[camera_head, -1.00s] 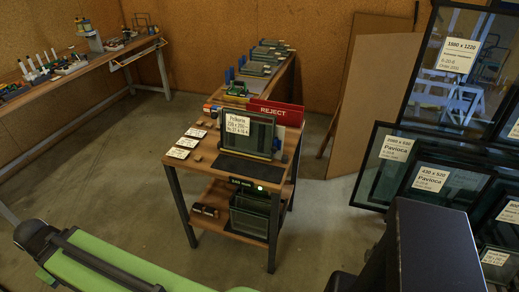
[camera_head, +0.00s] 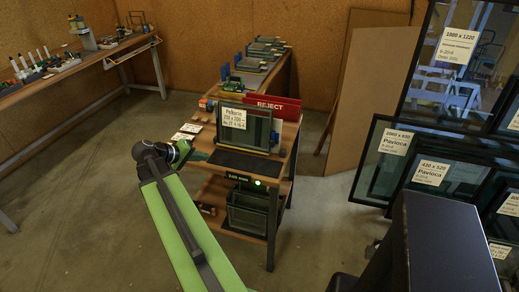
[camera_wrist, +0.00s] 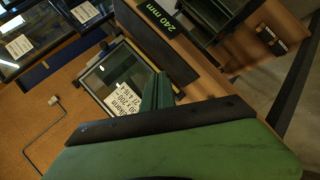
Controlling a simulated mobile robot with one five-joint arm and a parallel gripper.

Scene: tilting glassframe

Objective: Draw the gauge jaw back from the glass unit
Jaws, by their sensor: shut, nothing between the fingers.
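The glass unit (camera_head: 258,125) stands upright in a dark frame on the small table, with a white label on its upper left. It also shows in the wrist view (camera_wrist: 104,72). I cannot make out the gauge jaw for sure; a small orange-and-blue part (camera_head: 205,104) sits to the left of the unit. A dark readout (camera_head: 238,178) with a green light is on the table's front; in the wrist view it reads 240 mm (camera_wrist: 160,17). My gripper (camera_head: 190,152) is at the table's left edge, left of the unit; its dark green fingers (camera_wrist: 157,90) are shut and empty.
White cards (camera_head: 186,132) lie at the table's left edge. A red REJECT board (camera_head: 272,106) stands behind the unit. More glass units (camera_head: 248,214) stand on the lower shelf. Large labelled panes (camera_head: 405,160) lean at the right. A workbench (camera_head: 85,68) stands at the left.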

